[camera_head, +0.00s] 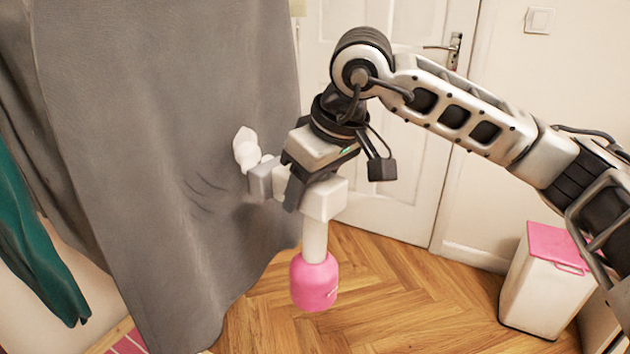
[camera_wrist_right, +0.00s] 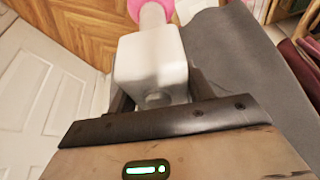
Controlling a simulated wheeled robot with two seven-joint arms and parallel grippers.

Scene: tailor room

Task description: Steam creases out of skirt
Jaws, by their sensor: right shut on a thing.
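The grey skirt (camera_head: 150,120) hangs at the left of the head view, with a few dark crease lines (camera_head: 207,190) low on its right part. It also shows at the right of the right wrist view (camera_wrist_right: 235,60). My right gripper (camera_head: 290,185) is shut on a white steamer with a pink tank (camera_head: 315,282). The steamer's white head (camera_head: 246,150) is close to the skirt, near the creases; I cannot tell whether it touches the cloth. In the right wrist view, the steamer's white body (camera_wrist_right: 150,65) sits between the fingers. My left gripper is not in view.
A teal garment (camera_head: 35,240) hangs left of the skirt. A white door (camera_head: 400,180) stands behind. A white bin with a pink lid (camera_head: 550,285) is on the wooden floor (camera_head: 400,300) at the right. The floor between skirt and bin is clear.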

